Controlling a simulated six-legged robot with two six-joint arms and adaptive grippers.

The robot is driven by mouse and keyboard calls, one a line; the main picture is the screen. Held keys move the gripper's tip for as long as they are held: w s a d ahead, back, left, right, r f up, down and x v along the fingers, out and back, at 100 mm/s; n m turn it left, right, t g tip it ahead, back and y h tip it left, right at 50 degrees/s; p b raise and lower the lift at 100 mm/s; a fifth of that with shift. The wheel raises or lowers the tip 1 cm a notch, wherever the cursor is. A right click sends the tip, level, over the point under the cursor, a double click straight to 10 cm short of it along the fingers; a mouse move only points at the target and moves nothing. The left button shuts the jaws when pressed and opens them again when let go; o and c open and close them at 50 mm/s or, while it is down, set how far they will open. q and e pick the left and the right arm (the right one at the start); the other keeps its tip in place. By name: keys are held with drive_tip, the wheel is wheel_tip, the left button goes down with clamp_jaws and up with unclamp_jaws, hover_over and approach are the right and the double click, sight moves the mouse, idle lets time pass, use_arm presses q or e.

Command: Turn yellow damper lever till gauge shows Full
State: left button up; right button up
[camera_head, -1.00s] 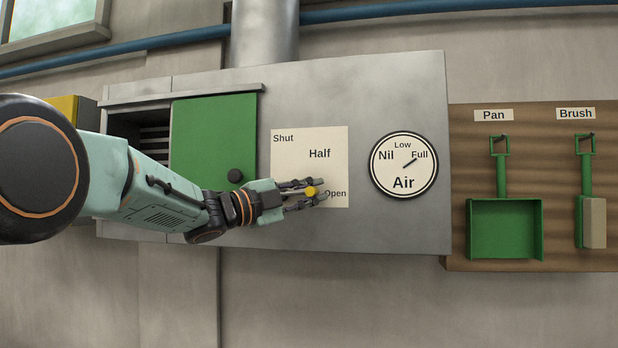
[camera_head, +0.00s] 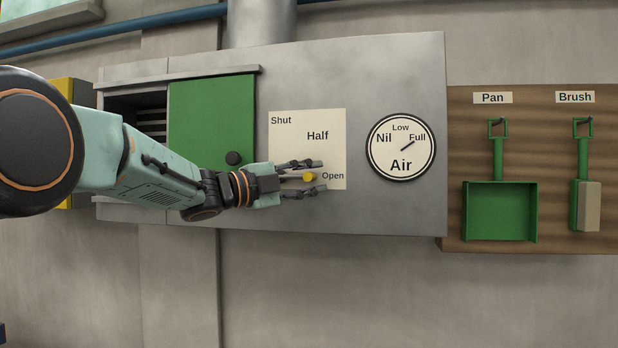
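The yellow damper lever (camera_head: 309,177) shows as a small yellow knob low on the white plate (camera_head: 290,140), just left of the word Open. The rest of the lever is hidden by my gripper. My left gripper (camera_head: 323,175) is open, its fingers above and below the knob with gaps to both. The round Air gauge (camera_head: 400,148) hangs to the right of the plate. Its needle points up and right, toward the word Full. My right gripper is not in view.
A green sliding door (camera_head: 212,115) with a black knob is left of the plate, beside a dark slatted opening. On the right, a wooden board (camera_head: 550,170) holds a green pan (camera_head: 499,212) and a brush (camera_head: 588,205). The wall below is bare.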

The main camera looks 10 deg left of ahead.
use_arm(q)
drive_tip(key=shift+o, duration=0.3)
drive_tip(key=shift+w+a, duration=0.1)
drive_tip(key=shift+w, duration=0.05)
drive_tip(key=shift+a, duration=0.15)
drive_tip(key=v, duration=1.1)
drive_tip(key=shift+s, duration=0.45)
drive_tip(key=shift+a, duration=0.1)
